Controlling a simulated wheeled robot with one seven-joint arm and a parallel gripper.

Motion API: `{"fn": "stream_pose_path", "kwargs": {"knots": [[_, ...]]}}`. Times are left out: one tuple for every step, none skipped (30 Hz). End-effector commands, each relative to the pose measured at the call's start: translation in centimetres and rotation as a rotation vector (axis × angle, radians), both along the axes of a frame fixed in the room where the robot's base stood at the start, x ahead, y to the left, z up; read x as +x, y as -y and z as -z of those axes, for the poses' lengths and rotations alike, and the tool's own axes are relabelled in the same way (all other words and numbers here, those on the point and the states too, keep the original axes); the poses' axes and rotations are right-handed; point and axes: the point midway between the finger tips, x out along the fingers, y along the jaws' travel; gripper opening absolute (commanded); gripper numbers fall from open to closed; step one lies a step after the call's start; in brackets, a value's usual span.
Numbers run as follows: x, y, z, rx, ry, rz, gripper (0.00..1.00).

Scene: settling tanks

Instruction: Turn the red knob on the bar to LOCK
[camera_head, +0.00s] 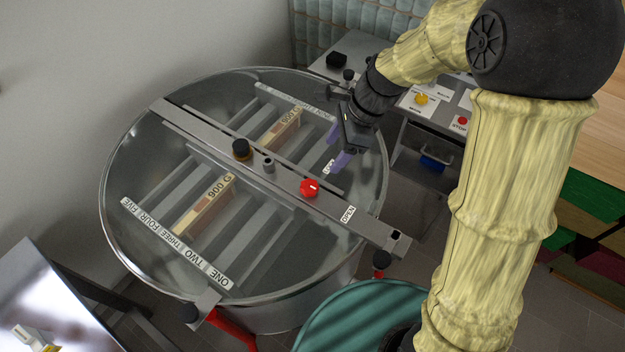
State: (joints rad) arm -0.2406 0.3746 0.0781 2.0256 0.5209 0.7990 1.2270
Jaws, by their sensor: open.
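The red knob (309,188) sits on the grey metal bar (365,224) that crosses the round tank. A small white mark shows on the knob's right side; I cannot tell exactly which way it points. An OPEN label (348,214) lies right of the knob, below it in the picture. Another label (328,166), partly hidden by my gripper, lies above and right of the knob; only its first letters show. My gripper (337,147) is open, its purple fingers above and right of the knob and apart from it.
The round metal tank (117,168) holds slats and two blocks marked 900 G (208,203). A black knob (241,148) and a small grey post (268,165) rise from the bar. A control desk with a yellow button (421,98) and red STOP button (462,121) stands behind.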

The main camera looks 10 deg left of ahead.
Motion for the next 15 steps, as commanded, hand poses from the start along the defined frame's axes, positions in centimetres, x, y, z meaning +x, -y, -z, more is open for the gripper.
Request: {"fn": "stream_pose_path", "kwargs": {"knots": [[-0.2,-0.3,1.0,-0.002,-0.005,-0.002,0.63],[-0.3,-0.5,1.4,-0.002,-0.006,-0.004,0.63],[-0.4,-0.8,2.1,-0.002,-0.005,-0.002,0.63],[-0.4,-1.0,2.6,-0.001,-0.006,-0.002,0.63],[-0.5,-1.2,3.1,-0.001,-0.005,-0.001,0.63],[-0.6,-1.4,3.8,-0.002,-0.006,-0.003,0.63],[-0.6,-1.6,4.2,-0.002,-0.005,-0.003,0.63],[-0.7,-1.8,4.7,-0.001,-0.005,-0.003,0.63],[-0.8,-2.1,5.4,-0.001,-0.006,-0.002,0.63],[-0.8,-2.3,5.8,-0.001,-0.004,-0.002,0.63],[-0.9,-2.5,6.4,-0.002,-0.005,-0.002,0.63],[-0.9,-2.7,7.0,-0.002,-0.005,-0.002,0.63],[-1.0,-2.9,7.5,-0.002,-0.006,-0.003,0.63],[-1.1,-3.2,8.0,-0.002,-0.005,-0.002,0.63],[-1.1,-3.4,8.6,-0.002,-0.005,-0.002,0.63]]}}
